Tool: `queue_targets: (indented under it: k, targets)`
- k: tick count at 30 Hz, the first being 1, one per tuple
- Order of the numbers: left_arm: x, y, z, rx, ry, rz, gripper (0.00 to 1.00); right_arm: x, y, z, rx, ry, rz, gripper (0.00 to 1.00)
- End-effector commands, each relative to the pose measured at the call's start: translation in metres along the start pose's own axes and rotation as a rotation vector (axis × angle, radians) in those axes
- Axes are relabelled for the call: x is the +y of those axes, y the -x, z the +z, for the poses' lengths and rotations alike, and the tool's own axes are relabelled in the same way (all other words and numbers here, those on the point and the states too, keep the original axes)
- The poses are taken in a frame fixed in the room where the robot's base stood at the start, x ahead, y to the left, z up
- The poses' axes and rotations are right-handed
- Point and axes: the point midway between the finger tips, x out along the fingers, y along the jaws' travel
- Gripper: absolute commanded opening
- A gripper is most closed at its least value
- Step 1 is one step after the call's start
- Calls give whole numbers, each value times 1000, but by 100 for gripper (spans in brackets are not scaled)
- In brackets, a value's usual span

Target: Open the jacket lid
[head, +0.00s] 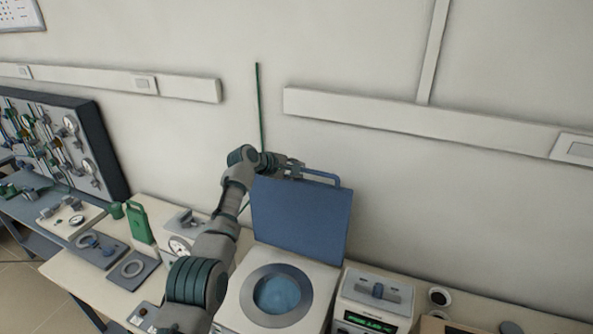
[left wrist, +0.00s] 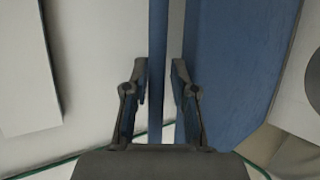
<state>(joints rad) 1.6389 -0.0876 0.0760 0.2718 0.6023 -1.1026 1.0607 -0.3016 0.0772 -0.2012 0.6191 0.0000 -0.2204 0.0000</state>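The blue jacket lid (head: 300,222) stands raised, roughly upright, at the back of a white unit (head: 240,318). The unit's round grey-rimmed opening (head: 277,294) is uncovered, with blue inside. A blue bar handle (head: 322,175) runs along the lid's top edge. My left gripper (head: 298,168) is at the left part of this handle. In the left wrist view the handle bar (left wrist: 156,70) passes between the two fingers of the gripper (left wrist: 160,75), with a gap on each side. The lid's blue face (left wrist: 240,70) lies right of the fingers. My right gripper is not in view.
A device with a green display (head: 372,308) stands right of the unit.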

Motion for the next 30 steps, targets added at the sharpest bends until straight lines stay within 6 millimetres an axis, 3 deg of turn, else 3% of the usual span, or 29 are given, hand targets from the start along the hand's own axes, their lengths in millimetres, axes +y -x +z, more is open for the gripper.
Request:
queue_targets:
  k: [8, 14, 24, 30]
  targets:
    - [2, 8, -1, -2, -1, 5, 27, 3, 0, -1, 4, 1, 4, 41]
    - [1, 26, 0, -1, -2, 4, 27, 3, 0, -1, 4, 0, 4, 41]
    - [0, 90, -1, 3, -1, 2, 27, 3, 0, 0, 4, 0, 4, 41]
    - [-1, 112, -2, 0, 2, -1, 27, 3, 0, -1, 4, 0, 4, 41]
